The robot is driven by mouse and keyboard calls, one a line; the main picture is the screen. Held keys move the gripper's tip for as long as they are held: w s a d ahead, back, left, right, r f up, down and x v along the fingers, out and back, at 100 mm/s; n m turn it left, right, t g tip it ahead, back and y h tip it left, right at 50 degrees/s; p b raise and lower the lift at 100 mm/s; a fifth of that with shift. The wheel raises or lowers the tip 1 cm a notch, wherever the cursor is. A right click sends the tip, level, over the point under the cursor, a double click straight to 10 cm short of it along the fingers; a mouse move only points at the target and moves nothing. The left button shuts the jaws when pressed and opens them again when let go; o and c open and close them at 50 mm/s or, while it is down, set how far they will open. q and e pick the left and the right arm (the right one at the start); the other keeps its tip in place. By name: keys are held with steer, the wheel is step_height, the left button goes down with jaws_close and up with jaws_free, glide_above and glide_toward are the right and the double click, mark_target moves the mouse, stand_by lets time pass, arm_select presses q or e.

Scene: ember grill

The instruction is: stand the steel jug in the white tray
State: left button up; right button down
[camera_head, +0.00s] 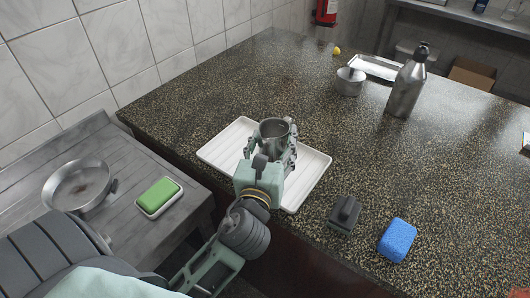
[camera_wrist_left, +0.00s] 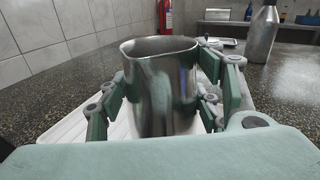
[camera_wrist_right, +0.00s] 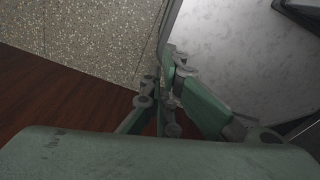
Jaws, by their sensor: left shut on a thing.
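The steel jug (camera_head: 274,133) is upright between the fingers of my left gripper (camera_head: 276,146), which is shut on it. The jug also shows large in the left wrist view (camera_wrist_left: 163,85), its mouth facing up. The ribbed white tray (camera_head: 225,143) lies on the counter under and around the jug and gripper. The jug's base is hidden, so I cannot tell whether it touches the tray. My right gripper (camera_wrist_right: 160,98) shows only in the right wrist view, with no object seen between its fingers; how far they are apart is unclear.
A grey bottle (camera_head: 407,87), a small metal pot (camera_head: 350,82) and a metal tray (camera_head: 376,67) stand farther back. A dark block (camera_head: 344,213) and a blue sponge (camera_head: 397,240) lie right of the white tray. A pan (camera_head: 80,185) and green sponge (camera_head: 159,195) are on the left side table.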

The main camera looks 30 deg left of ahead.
arm_select(q)
steer(key=shift+w+a+f, duration=0.1)
steer(key=shift+a+f, duration=0.3)
steer(key=shift+a, duration=0.3)
steer(key=shift+w+a+f, duration=0.1)
steer(key=shift+a+f, duration=0.25)
steer(key=shift+a, duration=0.15)
step_height(320, 180, down, 4)
steer(key=shift+r+b, duration=0.25)
steer(key=shift+b, duration=0.4)
steer(key=shift+f, duration=0.15)
arm_select(e)
steer(key=shift+w+a+f, duration=0.4)
steer(key=shift+w+f, duration=0.2)
steer(key=shift+w, duration=0.1)
arm_select(q)
steer(key=shift+f, duration=0.1)
arm_select(e)
steer(key=shift+f, duration=0.1)
arm_select(q)
steer(key=o, duration=1.5)
steer(key=shift+f, duration=0.1)
steer(key=shift+c, duration=0.2)
arm_select(e)
steer(key=shift+s+d, duration=0.1)
steer(key=shift+d, duration=0.05)
steer(key=shift+d, duration=0.1)
